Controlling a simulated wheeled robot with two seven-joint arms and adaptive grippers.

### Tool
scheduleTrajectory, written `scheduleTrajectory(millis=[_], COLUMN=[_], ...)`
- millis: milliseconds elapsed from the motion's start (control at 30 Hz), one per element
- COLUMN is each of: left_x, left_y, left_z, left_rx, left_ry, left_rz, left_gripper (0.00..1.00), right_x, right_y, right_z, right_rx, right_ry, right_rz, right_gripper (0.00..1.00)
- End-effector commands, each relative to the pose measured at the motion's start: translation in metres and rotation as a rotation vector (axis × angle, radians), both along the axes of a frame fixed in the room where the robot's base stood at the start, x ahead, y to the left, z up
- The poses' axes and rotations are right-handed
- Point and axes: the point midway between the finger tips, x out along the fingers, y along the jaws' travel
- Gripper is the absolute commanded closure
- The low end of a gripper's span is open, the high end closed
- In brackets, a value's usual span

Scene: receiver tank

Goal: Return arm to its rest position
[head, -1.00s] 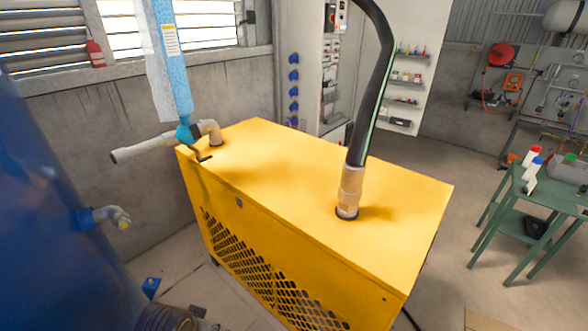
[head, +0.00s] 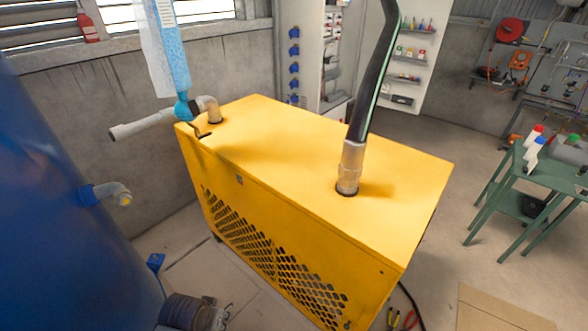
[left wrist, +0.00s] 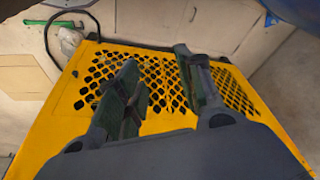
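My left gripper (left wrist: 158,70) shows in the left wrist view, with its two grey fingers and dark green pads spread apart. Nothing is between them. Beyond the fingers is the perforated side of the yellow cabinet (left wrist: 55,130); I see no clear contact. In the head view the same cabinet (head: 280,135) stands in the middle, and I cannot make out either gripper there. My right gripper is in neither view.
A blue tank (head: 55,210) stands at the left with a short pipe stub (head: 112,193). A thick black hose (head: 370,85) rises from the cabinet top. A green table (head: 545,175) stands right; floor between is mostly clear.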

Motion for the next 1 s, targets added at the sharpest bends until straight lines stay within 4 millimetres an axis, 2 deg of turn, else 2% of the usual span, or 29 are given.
scheduleTrajectory(millis=[100, 467, 767, 1000], left_x=[0.002, -0.002, -0.02, -0.043], left_y=[-0.001, -0.001, 0.001, 0.004], left_z=[-0.034, -0.134, -0.214, -0.273], left_rx=[0.001, 0.002, 0.005, 0.007], left_ry=[0.014, 0.043, 0.069, 0.09], left_rz=[-0.001, -0.006, -0.011, -0.015], left_gripper=[0.63, 0.63, 0.63, 0.63], right_x=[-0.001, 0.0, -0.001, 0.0], right_y=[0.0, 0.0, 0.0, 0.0], right_z=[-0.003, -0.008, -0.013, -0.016], right_rx=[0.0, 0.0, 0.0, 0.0], right_ry=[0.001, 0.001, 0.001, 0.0], right_rz=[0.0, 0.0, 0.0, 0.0], right_gripper=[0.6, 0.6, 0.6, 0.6])
